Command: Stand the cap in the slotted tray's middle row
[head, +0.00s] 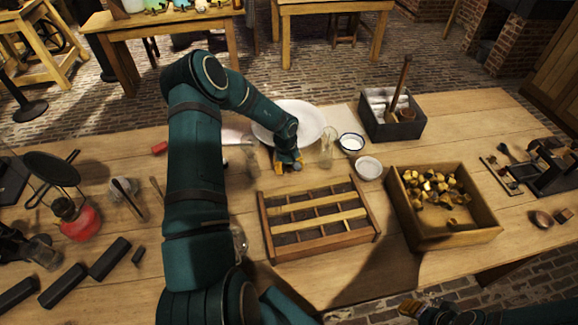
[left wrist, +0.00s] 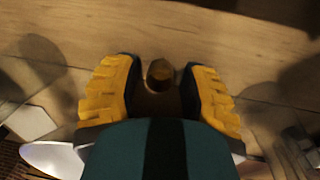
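The slotted tray (head: 373,233) is a wooden frame with dark compartments in rows, in the middle of the table. My left gripper (head: 288,160) is behind the tray, low over the table. In the left wrist view my left gripper (left wrist: 160,88) has its yellow fingers apart. A small round brownish thing, apparently the cap (left wrist: 160,73), shows in the gap between the fingertips, with space on both sides. In the head view the gripper largely hides that spot. My right gripper (head: 414,308) is partly in view at the bottom edge, away from the tray.
A white plate (head: 300,112) lies behind the left gripper. A glass jar (head: 327,150), a white bowl (head: 351,142) and a small dish (head: 368,167) stand to its right. A wooden box (head: 470,233) of brass-coloured pieces is right of the tray. A grey box (head: 398,130) stands farther back.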

